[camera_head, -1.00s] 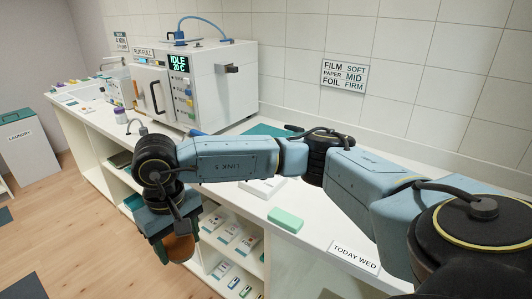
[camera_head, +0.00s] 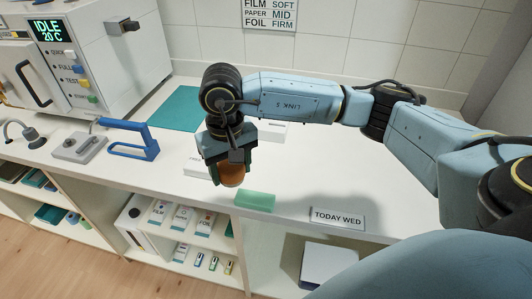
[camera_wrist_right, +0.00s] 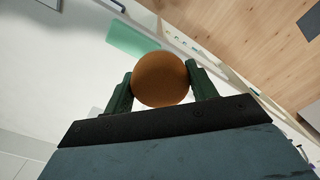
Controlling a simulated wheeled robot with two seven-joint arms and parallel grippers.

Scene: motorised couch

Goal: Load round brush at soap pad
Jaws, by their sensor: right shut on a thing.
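My right gripper (camera_head: 231,170) is shut on a round brush, which shows as an orange-brown ball (camera_head: 232,175) between the two dark green fingers. The ball also shows in the right wrist view (camera_wrist_right: 160,79); its bristles are not visible. The soap pad, a pale green block (camera_head: 255,201), lies on the white counter near its front edge, just right of and below the held brush in the head view. In the right wrist view the green block (camera_wrist_right: 133,40) lies beyond the brush, apart from it. My left gripper is not in view.
A white "TODAY WED" sign (camera_head: 338,217) stands right of the pad. A blue-handled tool (camera_head: 133,140) and a grey device (camera_head: 79,146) are at the left. A teal mat (camera_head: 181,108) lies behind. Open shelves (camera_head: 180,225) sit below the counter edge.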

